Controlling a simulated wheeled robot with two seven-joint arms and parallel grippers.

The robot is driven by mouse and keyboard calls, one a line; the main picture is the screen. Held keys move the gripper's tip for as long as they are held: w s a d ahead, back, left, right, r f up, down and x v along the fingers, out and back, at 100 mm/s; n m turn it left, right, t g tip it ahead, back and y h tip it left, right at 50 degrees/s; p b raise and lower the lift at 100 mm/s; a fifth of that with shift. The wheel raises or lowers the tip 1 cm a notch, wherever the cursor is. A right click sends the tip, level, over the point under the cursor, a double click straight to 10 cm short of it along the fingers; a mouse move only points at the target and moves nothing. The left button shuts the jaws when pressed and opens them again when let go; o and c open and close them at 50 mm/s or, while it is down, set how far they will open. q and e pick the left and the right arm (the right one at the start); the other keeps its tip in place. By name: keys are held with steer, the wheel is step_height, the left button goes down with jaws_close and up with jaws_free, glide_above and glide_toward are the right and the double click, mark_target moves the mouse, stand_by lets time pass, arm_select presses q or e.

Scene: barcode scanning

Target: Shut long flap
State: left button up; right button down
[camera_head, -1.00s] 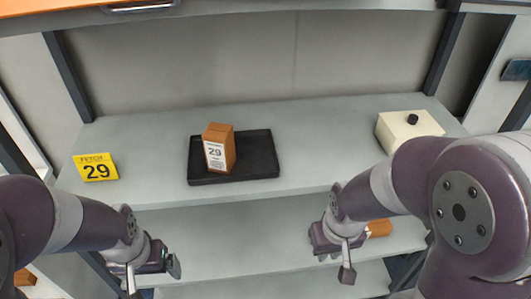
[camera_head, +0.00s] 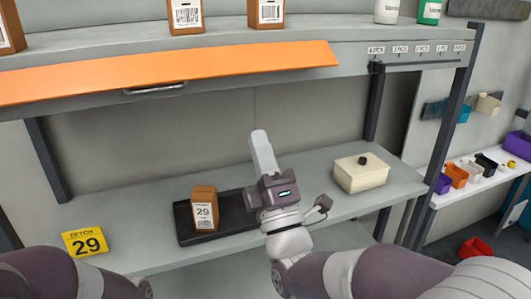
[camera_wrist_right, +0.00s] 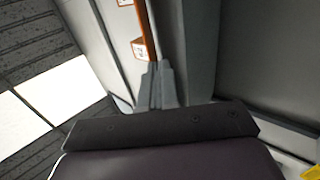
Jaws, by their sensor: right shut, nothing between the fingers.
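The long orange flap (camera_head: 170,78) stands open along the upper shelf, sticking out towards me, with a grey bar handle (camera_head: 155,89) under its front edge. My right gripper (camera_head: 258,136) points upward, shut and empty, below the flap's right half and seemingly apart from it. In the right wrist view its closed fingers (camera_wrist_right: 156,70) point at a thin orange strip, the flap seen edge-on (camera_wrist_right: 147,30). My left gripper is out of view; only part of its arm shows at the lower left.
On the lower shelf (camera_head: 345,208) stand a brown box marked 29 (camera_head: 204,210) in a black tray (camera_head: 184,233), a yellow FETCH 29 sign (camera_head: 85,241) and a cream lidded box (camera_head: 361,173). Brown barcode boxes (camera_head: 266,12) and bottles (camera_head: 387,10) stand above the flap.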

steer(key=p+x, duration=0.6)
steer(key=x, duration=0.5)
steer(key=shift+w, duration=0.4)
steer(key=shift+s+a, duration=0.1)
steer(key=shift+s, duration=0.05)
steer(key=shift+r, duration=0.15)
